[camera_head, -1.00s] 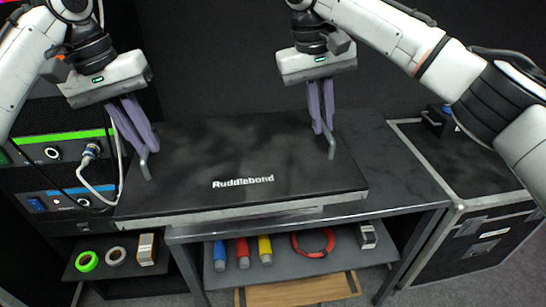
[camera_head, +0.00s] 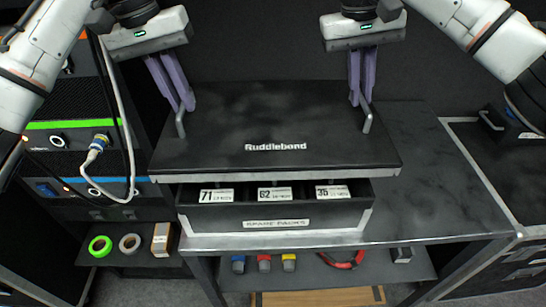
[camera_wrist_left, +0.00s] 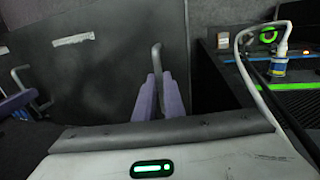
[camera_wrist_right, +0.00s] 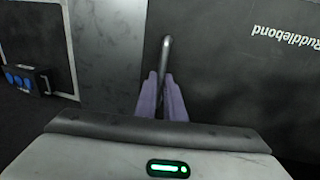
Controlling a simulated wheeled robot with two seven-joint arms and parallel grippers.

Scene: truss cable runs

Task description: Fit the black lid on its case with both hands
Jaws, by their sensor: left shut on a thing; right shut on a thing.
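The black lid (camera_head: 275,125), marked "Ruddlebond", hangs roughly level over its black case (camera_head: 225,221). A gap shows between the lid's front edge and the case's front wall; the back of the case is hidden. My left gripper (camera_head: 183,106) is shut on the lid's left grey handle (camera_head: 180,124); this handle also shows in the left wrist view (camera_wrist_left: 156,56). My right gripper (camera_head: 360,100) is shut on the right grey handle (camera_head: 367,119), seen also in the right wrist view (camera_wrist_right: 165,48). The case stands on the dark bench (camera_head: 440,185).
White labels 71, 62 and 35 (camera_head: 331,191) show inside the open case. Bare bench lies to its right. A rack with a cable (camera_head: 130,150) stands close at left. A dark trunk (camera_head: 505,165) stands at right.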

